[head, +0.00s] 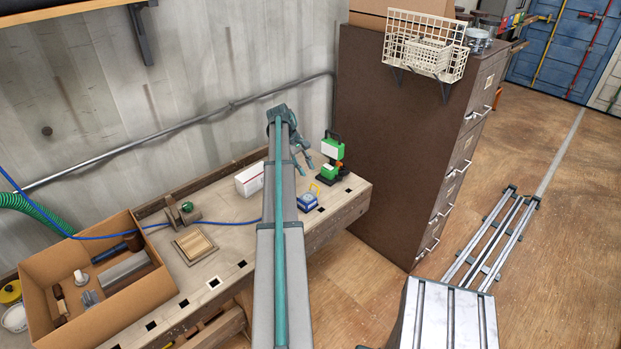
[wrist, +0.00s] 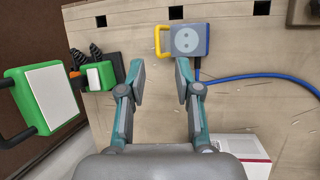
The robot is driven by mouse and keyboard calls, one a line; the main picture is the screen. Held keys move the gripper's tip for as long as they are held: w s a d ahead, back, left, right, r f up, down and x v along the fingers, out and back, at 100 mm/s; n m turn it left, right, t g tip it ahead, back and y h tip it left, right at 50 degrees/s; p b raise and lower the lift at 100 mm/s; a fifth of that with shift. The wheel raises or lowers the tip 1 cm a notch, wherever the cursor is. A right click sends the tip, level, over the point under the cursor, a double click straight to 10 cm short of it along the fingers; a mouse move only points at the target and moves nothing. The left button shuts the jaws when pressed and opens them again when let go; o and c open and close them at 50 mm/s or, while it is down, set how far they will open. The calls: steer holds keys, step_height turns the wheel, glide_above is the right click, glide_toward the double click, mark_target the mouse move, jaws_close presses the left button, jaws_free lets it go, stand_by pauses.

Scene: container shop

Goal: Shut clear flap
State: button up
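A small blue socket box (head: 308,203) lies on the workbench. It also shows in the wrist view (wrist: 189,41), with a pale round-marked face on top. A yellow-edged piece (wrist: 163,41) stands out from its left side and rises above the box in the head view (head: 315,188). It looks like the flap's frame, raised; I cannot make out a clear pane. My gripper (wrist: 161,76) is open and empty, its fingers apart and pointing toward the box. In the head view my gripper (head: 303,156) hangs over the bench, above and behind the box.
A green lamp-like device (head: 332,150) stands right of the box. A white carton (head: 250,180) lies to the left. A blue cable (wrist: 245,77) runs from the box. A brown cabinet (head: 385,150) stands beyond the bench's right end. A cardboard box (head: 150,290) is at the left.

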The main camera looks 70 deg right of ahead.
steer(key=shift+v, duration=1.25)
